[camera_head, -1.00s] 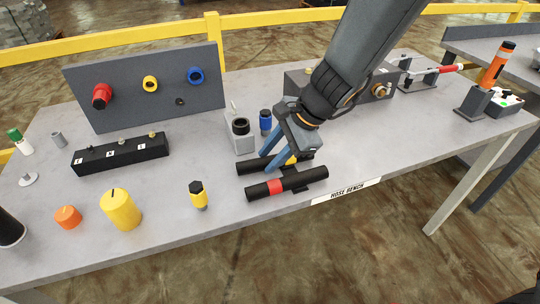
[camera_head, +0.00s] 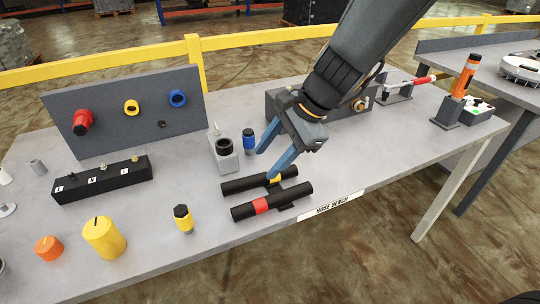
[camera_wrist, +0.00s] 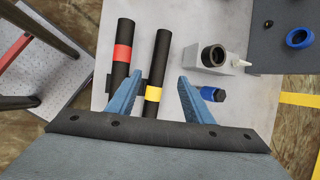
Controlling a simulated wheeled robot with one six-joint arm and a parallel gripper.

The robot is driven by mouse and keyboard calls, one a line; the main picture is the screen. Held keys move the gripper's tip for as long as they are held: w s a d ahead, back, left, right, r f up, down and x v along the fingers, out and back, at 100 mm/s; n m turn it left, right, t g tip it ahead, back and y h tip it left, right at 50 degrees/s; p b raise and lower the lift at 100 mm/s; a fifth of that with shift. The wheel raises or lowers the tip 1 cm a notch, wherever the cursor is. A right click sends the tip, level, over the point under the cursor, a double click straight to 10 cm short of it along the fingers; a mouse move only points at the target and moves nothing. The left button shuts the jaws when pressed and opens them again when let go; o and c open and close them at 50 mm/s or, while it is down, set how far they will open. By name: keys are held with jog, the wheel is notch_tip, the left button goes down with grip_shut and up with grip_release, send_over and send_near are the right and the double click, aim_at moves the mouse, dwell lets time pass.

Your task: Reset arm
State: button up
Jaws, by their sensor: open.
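My gripper (camera_head: 287,158) has two blue fingers spread apart. It hangs above the hose bench (camera_head: 350,158), over the far side of two black cylinders. The cylinder with a yellow band (camera_head: 240,184) and the cylinder with a red band (camera_head: 288,199) lie side by side on a dark rack. In the wrist view the fingers (camera_wrist: 155,90) point toward the yellow-banded cylinder (camera_wrist: 158,60), with the red-banded one (camera_wrist: 122,45) left of them. Nothing is seen held between the fingers.
A grey block with a black ring (camera_head: 222,160) and a blue fitting (camera_head: 248,142) stand left of my gripper. A grey panel (camera_head: 110,120) with coloured rings stands at the back left. Yellow and orange pieces sit at the front left. A yellow rail (camera_head: 100,62) runs behind.

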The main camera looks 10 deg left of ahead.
jog(key=shift+d, duration=0.1)
jog(key=s+d+f+n+h, duration=0.1)
jog(key=s+d+n+h, duration=0.1)
jog(key=d, duration=0.6)
jog(key=s+d+f+n+h, duration=0.2)
jog(key=d+n, duration=0.3)
jog(key=d, duration=0.4)
jog(key=s+d+f+n+h, duration=0.1)
jog(key=s+d+n, duration=0.2)
jog(key=d, duration=0.5)
jog(key=shift+s+d+f+n+h, duration=0.2)
jog(key=shift+s+f+n+h, duration=0.1)
jog(key=shift+s+n+h, duration=0.15)
